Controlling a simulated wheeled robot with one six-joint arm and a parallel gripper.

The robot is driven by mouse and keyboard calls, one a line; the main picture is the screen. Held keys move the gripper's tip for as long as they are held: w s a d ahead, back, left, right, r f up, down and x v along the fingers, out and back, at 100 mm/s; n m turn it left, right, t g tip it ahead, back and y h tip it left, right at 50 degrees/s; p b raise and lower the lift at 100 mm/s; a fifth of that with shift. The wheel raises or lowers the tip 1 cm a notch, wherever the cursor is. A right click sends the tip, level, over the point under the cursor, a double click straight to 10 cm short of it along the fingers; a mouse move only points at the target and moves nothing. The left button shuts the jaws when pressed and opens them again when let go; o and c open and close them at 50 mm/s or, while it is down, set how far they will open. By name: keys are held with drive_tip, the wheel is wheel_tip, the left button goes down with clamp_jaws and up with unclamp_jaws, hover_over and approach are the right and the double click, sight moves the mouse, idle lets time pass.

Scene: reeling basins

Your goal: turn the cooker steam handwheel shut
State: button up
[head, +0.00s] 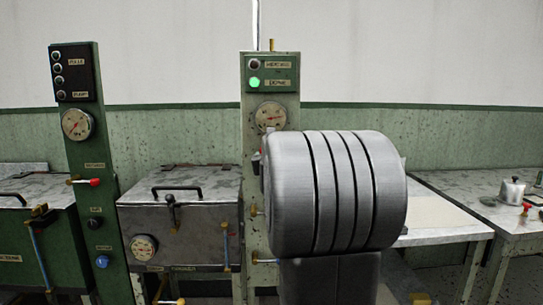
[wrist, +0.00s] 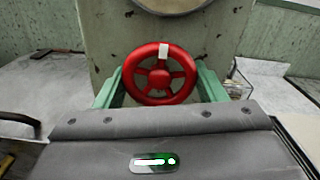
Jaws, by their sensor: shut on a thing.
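The red handwheel (wrist: 160,76) has a spoked rim and a white mark at the top of its rim in the wrist view. It sits on the front of a speckled grey-green post (wrist: 105,30). My gripper (wrist: 160,72) has its two pale green fingers at the left and right of the wheel, shut on its rim. In the head view my arm's large grey wrist hides nearly all of the wheel. The post (head: 250,190) there carries a gauge (head: 270,115) and a panel (head: 271,74) with a lit green lamp below a dark one.
A metal basin (head: 180,215) with a black-handled lid stands left of the post. A second post (head: 78,180) with a gauge and a red-tipped lever is farther left. A pale table (head: 435,215) and a bench with a small pot (head: 511,190) are at the right.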

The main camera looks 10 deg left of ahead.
drive_tip(key=shift+f, duration=0.1)
drive_tip(key=o, duration=1)
drive_tip(key=shift+s, duration=0.1)
drive_tip(key=v, duration=1.3)
drive_tip(key=shift+s+d, duration=0.15)
drive_tip(key=shift+s, duration=0.15)
drive_tip(key=x, duration=1.4)
drive_tip(key=shift+s, duration=0.1)
